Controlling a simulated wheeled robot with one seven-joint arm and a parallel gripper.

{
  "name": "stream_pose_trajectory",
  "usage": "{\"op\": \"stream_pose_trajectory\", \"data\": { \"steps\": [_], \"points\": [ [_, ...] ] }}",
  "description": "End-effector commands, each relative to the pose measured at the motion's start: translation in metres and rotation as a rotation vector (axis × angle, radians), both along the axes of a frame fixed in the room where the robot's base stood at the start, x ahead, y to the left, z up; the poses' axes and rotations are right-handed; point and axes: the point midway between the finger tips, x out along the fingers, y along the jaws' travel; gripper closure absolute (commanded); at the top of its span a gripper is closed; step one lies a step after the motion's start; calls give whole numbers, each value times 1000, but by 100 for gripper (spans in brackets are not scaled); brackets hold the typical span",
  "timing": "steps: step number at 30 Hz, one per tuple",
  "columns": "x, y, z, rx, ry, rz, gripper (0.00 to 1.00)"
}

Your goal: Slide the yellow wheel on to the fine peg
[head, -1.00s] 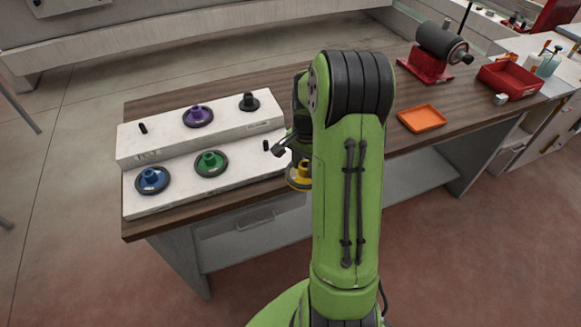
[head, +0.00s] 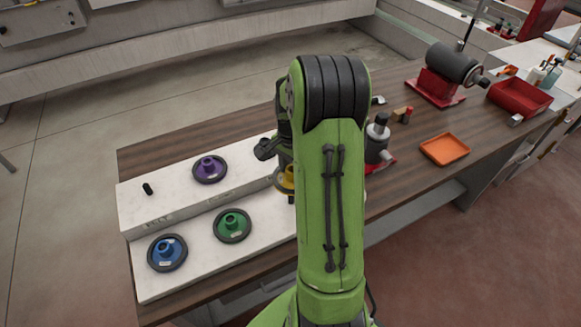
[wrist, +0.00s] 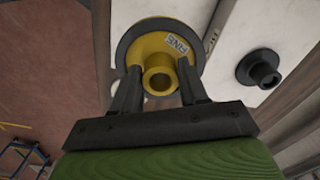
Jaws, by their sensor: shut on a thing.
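The yellow wheel (wrist: 137,43), a dark-rimmed disc with a yellow hub and a "FINE" label, is held in my gripper (wrist: 162,88). Both fingers close on its hub. In the head view the yellow wheel (head: 285,181) is partly hidden behind my arm, at the right part of the white two-step rack (head: 190,262). In the wrist view the rack's white surface lies beneath the wheel. The fine peg cannot be made out clearly; the wheel and my arm cover that area. I cannot tell whether the wheel touches a peg.
The rack's lower step bears a blue wheel (head: 167,252) and a green wheel (head: 232,225). The upper step has a purple wheel (head: 210,169), a bare black peg (head: 148,189) and a black hubbed piece (wrist: 258,68). An orange tray (head: 444,149) and red bin (head: 520,97) stand right.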

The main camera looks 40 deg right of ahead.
Motion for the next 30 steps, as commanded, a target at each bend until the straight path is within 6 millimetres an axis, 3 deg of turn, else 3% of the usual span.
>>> {"op": "stream_pose_trajectory", "data": {
  "steps": [5,21,30],
  "points": [
    [0,1,-5,0,-1,11,100],
    [0,1,-60,0,0,10,100],
    [1,1,-60,0,-1,11,100]
  ]
}}
